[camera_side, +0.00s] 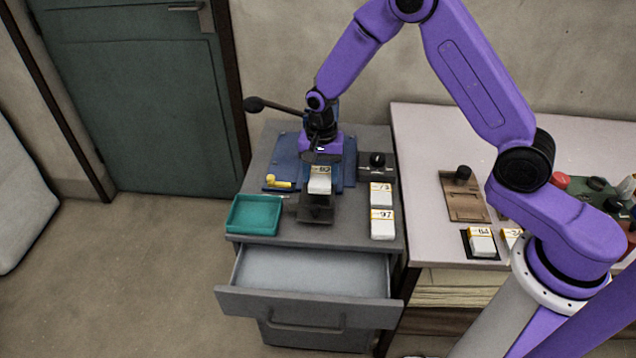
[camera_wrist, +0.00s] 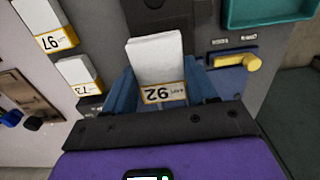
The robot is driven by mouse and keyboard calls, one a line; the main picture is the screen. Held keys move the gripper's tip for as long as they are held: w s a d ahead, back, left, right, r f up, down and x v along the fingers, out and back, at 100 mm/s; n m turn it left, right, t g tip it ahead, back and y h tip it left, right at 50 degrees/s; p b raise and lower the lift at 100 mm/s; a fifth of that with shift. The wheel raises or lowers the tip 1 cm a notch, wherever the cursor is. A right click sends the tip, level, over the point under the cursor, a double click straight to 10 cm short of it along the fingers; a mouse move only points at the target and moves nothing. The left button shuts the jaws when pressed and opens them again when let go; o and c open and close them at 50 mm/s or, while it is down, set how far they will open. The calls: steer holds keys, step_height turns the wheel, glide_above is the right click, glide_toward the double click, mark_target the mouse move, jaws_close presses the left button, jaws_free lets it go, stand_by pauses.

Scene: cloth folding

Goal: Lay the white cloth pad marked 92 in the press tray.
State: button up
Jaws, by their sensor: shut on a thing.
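The white cloth pad marked 92 (camera_wrist: 156,58) has a yellow-edged label, which reads upside down in the wrist view. It also shows in the side view (camera_side: 319,184). My gripper (camera_side: 320,172) is shut on it, with a blue finger on each side of the pad. The pad is at the front of the blue press (camera_side: 285,165), over or on a dark tray-like plate (camera_side: 316,214) that juts forward. I take this plate for the press tray. The pad and gripper hide its rear part. I cannot tell whether the pad touches it.
White pads marked 73 (camera_side: 381,194) and 97 (camera_side: 382,223) lie to the right. A teal tray (camera_side: 255,215) stands front left. A yellow handle (camera_side: 279,183) is left of the pad; the press lever (camera_side: 275,107) reaches up left. The drawer (camera_side: 310,272) below is open.

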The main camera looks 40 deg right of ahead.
mark_target(318, 175)
steer(key=shift+w+f, duration=0.3)
steer(key=shift+f, duration=0.05)
steer(key=shift+w+f, duration=0.15)
steer(key=shift+f, duration=1.5)
steer(key=shift+f, duration=0.1)
steer(key=o, duration=1)
steer(key=shift+o, duration=0.2)
step_height(318, 175, up, 11)
steer(key=shift+a+f, duration=0.1)
steer(key=shift+r, duration=0.7)
